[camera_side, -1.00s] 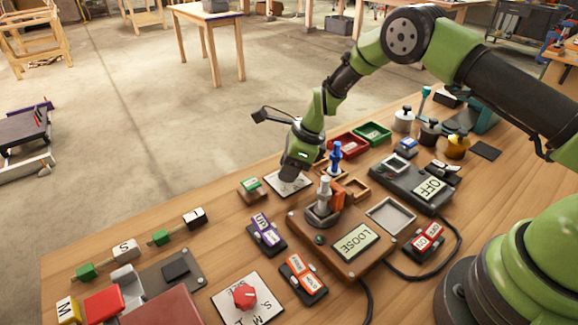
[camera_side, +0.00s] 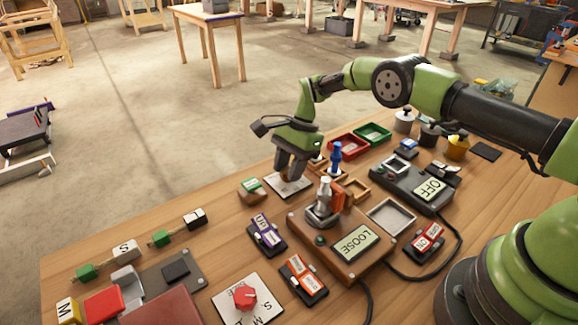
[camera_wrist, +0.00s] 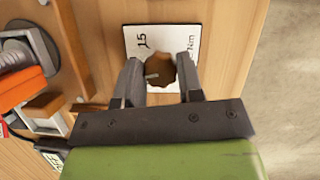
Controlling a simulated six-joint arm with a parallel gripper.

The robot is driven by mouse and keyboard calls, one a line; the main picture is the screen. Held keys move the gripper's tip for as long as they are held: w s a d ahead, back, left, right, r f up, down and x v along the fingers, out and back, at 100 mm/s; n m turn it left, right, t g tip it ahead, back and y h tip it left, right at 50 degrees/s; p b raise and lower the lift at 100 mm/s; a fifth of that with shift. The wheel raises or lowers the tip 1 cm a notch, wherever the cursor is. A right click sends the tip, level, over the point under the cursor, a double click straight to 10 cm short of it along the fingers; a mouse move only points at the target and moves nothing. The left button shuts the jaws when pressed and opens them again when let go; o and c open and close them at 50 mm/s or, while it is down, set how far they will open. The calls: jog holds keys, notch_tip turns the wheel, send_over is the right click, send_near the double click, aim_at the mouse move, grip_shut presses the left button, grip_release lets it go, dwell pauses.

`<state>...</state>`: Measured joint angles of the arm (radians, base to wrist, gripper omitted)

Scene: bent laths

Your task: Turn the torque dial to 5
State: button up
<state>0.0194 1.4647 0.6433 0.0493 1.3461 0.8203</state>
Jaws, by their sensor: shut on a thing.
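The torque dial is a brown knob (camera_wrist: 160,72) on a white plate (camera_wrist: 133,40). In the wrist view the plate shows "15" at its left and "Nm" at its right; other marks and the pointer's reading are hidden or too small to tell. In the side view the white plate (camera_side: 303,186) lies near the table's far left edge, with the knob mostly hidden by my gripper. My gripper (camera_wrist: 159,76) reaches down over the plate, its two fingers on either side of the knob and shut on it.
A small wooden block with a green top (camera_side: 250,188) stands left of the plate. The brown LOOSE console (camera_side: 325,243) with an upright grey fixture (camera_side: 324,200) stands close at the right. Red (camera_side: 347,146) and green (camera_side: 373,134) trays lie behind. The table edge is close by.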

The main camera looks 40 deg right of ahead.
jog(key=shift+d+n, duration=0.1)
jog(key=shift+n, duration=0.4)
jog(key=o, duration=0.9)
jog(key=v, duration=1)
jog(key=shift+w, duration=0.1)
